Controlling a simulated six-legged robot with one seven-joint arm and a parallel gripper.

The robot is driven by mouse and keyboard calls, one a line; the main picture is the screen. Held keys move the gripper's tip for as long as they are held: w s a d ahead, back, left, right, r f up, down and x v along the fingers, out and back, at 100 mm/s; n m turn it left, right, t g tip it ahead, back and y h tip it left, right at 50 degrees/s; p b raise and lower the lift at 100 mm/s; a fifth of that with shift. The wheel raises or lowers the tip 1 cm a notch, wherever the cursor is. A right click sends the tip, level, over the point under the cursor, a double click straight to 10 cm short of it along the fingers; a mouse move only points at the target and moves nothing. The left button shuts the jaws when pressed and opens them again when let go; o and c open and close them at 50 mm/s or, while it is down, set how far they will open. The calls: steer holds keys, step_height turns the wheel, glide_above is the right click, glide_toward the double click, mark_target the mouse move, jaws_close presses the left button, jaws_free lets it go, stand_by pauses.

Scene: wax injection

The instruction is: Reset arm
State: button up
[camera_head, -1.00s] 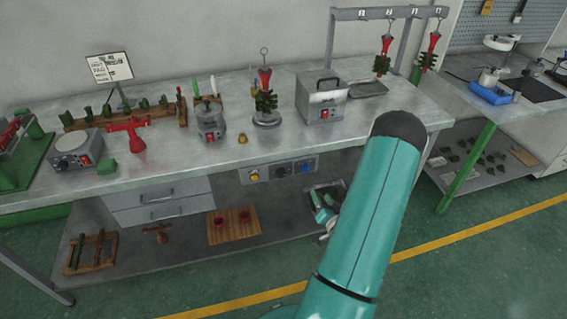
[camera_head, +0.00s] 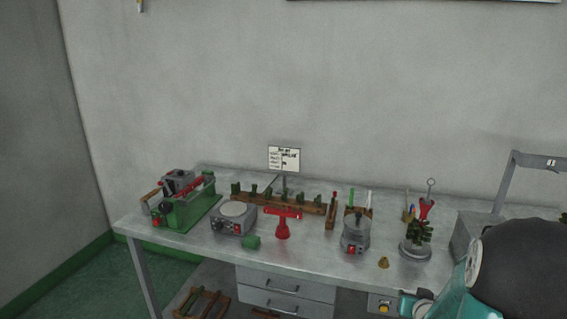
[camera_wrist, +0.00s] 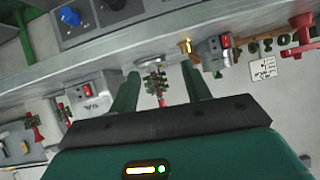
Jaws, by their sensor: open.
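My gripper (camera_wrist: 163,92) shows in the wrist view with two green fingers spread apart and nothing between their tips. Beyond the gap, the dark green wax tree with a red top (camera_wrist: 156,88) stands on its round base on the bench; whether it lies within reach of the fingers I cannot tell. In the head view my teal arm (camera_head: 455,298) fills the lower right corner, and the gripper itself is out of that picture. The same wax tree (camera_head: 419,232) stands just left of the arm there.
The metal workbench (camera_head: 330,262) carries a green machine (camera_head: 187,208), a round-topped heater (camera_head: 234,217), a red stand (camera_head: 283,226), a grey pot (camera_head: 355,233) and a small brass piece (camera_head: 383,262). A sign (camera_head: 284,158) stands at the back. Floor is clear at the left.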

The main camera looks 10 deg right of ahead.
steer(key=s+a+r+n+g+y, duration=0.1)
steer(key=a+r+n, duration=0.1)
steer(key=a+r, duration=0.6)
steer(key=s+a+r+n+g+y, duration=0.1)
steer(key=a+r, duration=0.4)
steer(key=a, duration=0.5)
steer(key=s+a+r+n+g+y, duration=0.1)
steer(key=s+a+r, duration=0.1)
steer(key=s+a, duration=0.5)
steer(key=s+a+r+n+g+y, duration=0.2)
steer(key=s+a+r, duration=0.1)
steer(key=s+a, duration=0.4)
steer(key=shift+a+r, duration=0.15)
steer(key=shift+a, duration=0.45)
